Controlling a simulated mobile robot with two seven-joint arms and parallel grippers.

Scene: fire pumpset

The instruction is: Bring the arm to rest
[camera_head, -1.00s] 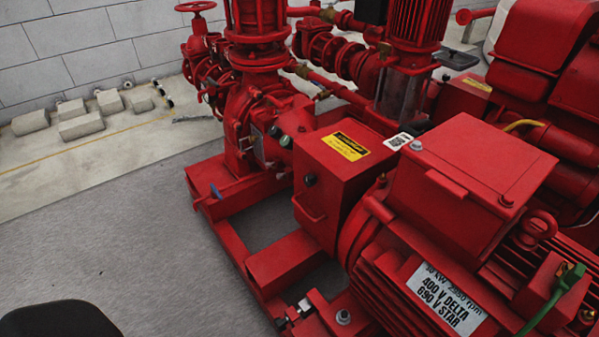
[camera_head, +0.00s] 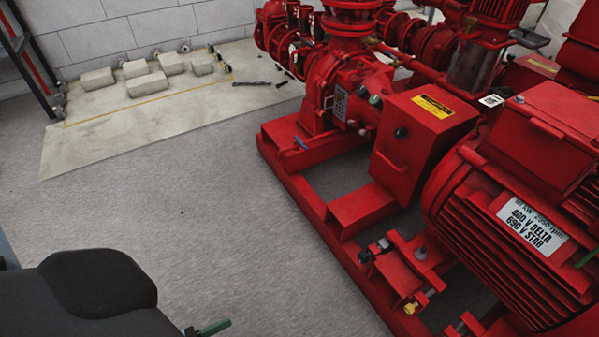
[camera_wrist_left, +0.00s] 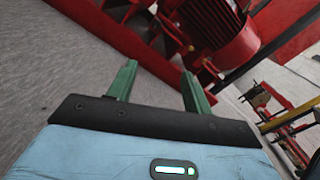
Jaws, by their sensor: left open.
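My left gripper (camera_wrist_left: 158,69) is open in the left wrist view, with two green fingers spread apart and nothing between them. Beyond the fingers is the red pump set, with its ribbed motor (camera_wrist_left: 205,25) and base frame; the fingers look clear of it. In the head view, my dark left arm link shows at the lower left, and a green finger tip (camera_head: 215,327) shows at the bottom edge. The rest of that gripper is cut off there. The right gripper is not seen.
The red pump set (camera_head: 400,150) fills the right half, its base rail (camera_head: 325,225) along the floor. Grey floor (camera_head: 190,190) is clear left of it. Concrete blocks (camera_head: 147,84) lie on a pale slab by the wall; a dark rack (camera_head: 28,60) stands far left.

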